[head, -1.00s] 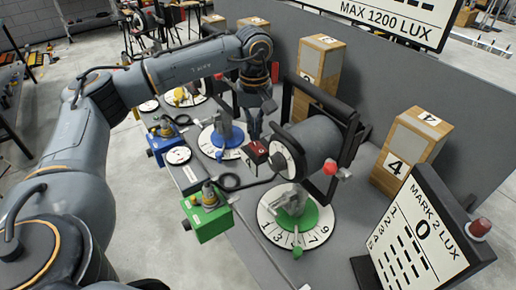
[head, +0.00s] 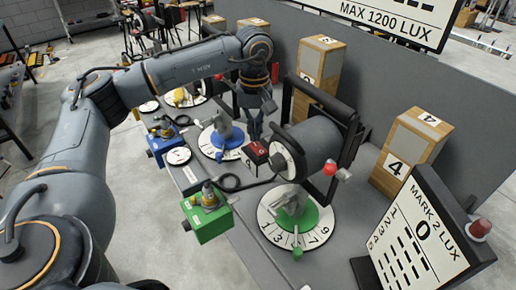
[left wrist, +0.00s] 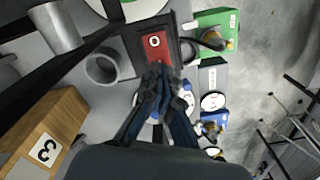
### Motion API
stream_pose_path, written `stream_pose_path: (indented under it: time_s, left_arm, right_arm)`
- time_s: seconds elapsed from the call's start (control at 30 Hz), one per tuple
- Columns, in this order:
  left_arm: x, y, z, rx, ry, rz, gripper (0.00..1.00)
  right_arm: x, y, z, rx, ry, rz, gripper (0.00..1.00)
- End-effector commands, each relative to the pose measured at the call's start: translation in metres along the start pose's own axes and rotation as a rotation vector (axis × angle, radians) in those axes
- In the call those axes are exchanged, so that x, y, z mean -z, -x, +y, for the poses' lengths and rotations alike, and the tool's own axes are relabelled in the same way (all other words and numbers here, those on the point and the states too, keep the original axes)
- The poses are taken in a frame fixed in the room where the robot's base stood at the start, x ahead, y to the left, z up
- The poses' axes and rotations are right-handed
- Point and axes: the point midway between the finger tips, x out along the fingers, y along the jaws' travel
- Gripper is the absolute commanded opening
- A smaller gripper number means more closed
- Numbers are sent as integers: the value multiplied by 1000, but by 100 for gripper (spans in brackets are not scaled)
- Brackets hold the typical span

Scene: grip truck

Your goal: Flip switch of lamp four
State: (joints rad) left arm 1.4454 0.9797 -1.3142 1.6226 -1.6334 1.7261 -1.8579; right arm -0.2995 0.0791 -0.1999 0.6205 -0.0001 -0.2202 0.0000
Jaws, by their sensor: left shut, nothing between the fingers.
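Lamp four is a wooden box (head: 408,152) with a pale front panel and a "4" label, standing at the right by the grey partition. I cannot tell which switch belongs to it. A green box (head: 208,222) with a metal-topped fitting sits at the table's left edge. A small red-topped box (head: 256,151) lies mid-table; in the left wrist view it shows as a red panel marked "0" (left wrist: 150,52). My left gripper (head: 252,136) points down just behind this red box. Its fingers (left wrist: 163,72) are shut and empty, close to the panel's edge; contact is unclear.
A grey drum (head: 312,147) in a dark frame stands right of the red box. A green dial (head: 292,222) is in front, a blue dial (head: 221,140) behind. A blue box (head: 164,146) is at left. A "MARK 2 LUX" board (head: 420,245) stands front right.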

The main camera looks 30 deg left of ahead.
Motion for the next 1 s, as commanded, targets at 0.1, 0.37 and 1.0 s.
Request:
stream_pose_path:
  time_s: [0.1,0.37,1.0]
  left_arm:
    - [0,-1,0,0,0,0,0]
    - [0,-5,0,0,0,0,0]
    - [0,-15,0,0,0,0,0]
  right_arm:
    - [0,-1,0,0,0,0,39]
    - [-1,-4,0,0,0,-1,39]
    - [-2,-11,0,0,0,-1,39]
